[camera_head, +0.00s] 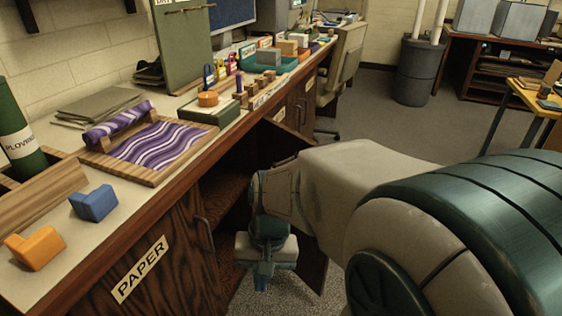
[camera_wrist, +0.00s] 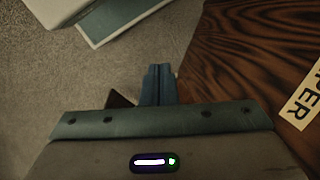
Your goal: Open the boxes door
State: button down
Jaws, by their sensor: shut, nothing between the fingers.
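My gripper (camera_head: 262,282) points down in front of the cabinet, low over the floor. Its blue fingers (camera_wrist: 158,85) are together and empty in the wrist view. Behind it, a dark wooden door (camera_head: 314,268) stands swung out from the cabinet front, partly hidden by my arm. No label shows on that door, so I cannot confirm that it is the boxes door. Left of it the cabinet is open, with a wooden shelf (camera_head: 228,185) inside. The closed door with a PAPER label (camera_head: 140,270) is at the left, with a handle (camera_head: 204,234). It also shows in the wrist view (camera_wrist: 245,60).
The counter (camera_head: 125,232) above holds an orange block (camera_head: 36,248), a blue block (camera_head: 93,203) and a purple marbled sheet (camera_head: 160,143). A chair (camera_head: 345,65) stands farther along. Grey carpet (camera_head: 390,125) is open beyond my arm.

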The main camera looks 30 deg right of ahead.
jog(key=w+d+f+m+t+y+p, duration=0.15)
jog(key=w+d+m+t+y, duration=0.3)
jog(key=m, duration=0.95)
jog(key=w+d+m+t+y+p, duration=0.35)
jog(key=m+t+y, duration=0.2)
jog(key=m, duration=0.85)
jog(key=s+d+f+m+t+h+p, duration=0.1)
jog(key=d+f+m+t+h+p, duration=0.3)
jog(key=d+m+t+h, duration=1.15)
jog(key=w+d+f+m+g+y+b, duration=0.1)
jog(key=w+d+m+g+y+b, duration=0.1)
jog(key=w+d+m+g, duration=0.3)
jog(key=w+d+g+y, duration=0.1)
jog(key=w+d, duration=0.2)
jog(key=w, duration=0.2)
jog(key=shift+w+f+m+g+b, duration=0.2)
jog(key=shift+w+m+g+b, duration=0.1)
jog(key=shift+m+g+b, duration=0.05)
jog(key=shift+y, duration=0.35)
